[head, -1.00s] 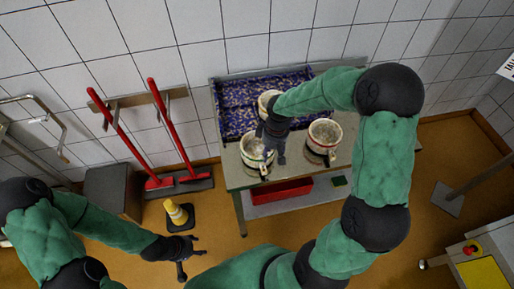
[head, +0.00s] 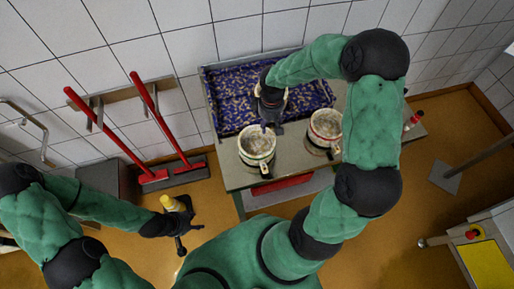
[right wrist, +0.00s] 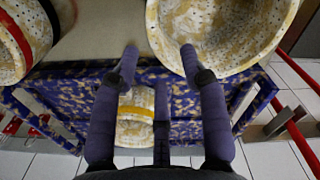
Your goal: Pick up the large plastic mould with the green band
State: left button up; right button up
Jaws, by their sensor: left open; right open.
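Two large white speckled moulds with handles stand on the table. The left mould (head: 257,143) shows in the right wrist view (right wrist: 225,28); its band colour is hard to make out. The right mould (head: 325,124), with a red band, shows in the right wrist view (right wrist: 18,45). A smaller mould with a yellow band (right wrist: 135,132) stands beyond the fingers, mostly hidden by my arm in the head view. My right gripper (head: 271,127) is open and empty beside the left mould's far rim; its fingers show in the right wrist view (right wrist: 160,55). My left gripper (head: 191,227) is open, off the table.
The metal table (head: 234,178) holds a blue and gold patterned tray (head: 228,102) at its back. A red container (head: 283,184) sits on the shelf below. A yellow cone (head: 171,203) stands near my left gripper. Red-handled tools (head: 155,118) lean on the tiled wall.

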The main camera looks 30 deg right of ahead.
aim_at(270, 132)
jog(key=shift+s+d+f+b, duration=0.1)
jog(key=shift+f+b, duration=0.15)
jog(key=shift+f, duration=1.15)
jog(key=shift+d+f+b, duration=0.1)
jog(key=shift+f+b, duration=0.15)
jog(key=shift+f, duration=1.15)
grip_shut()
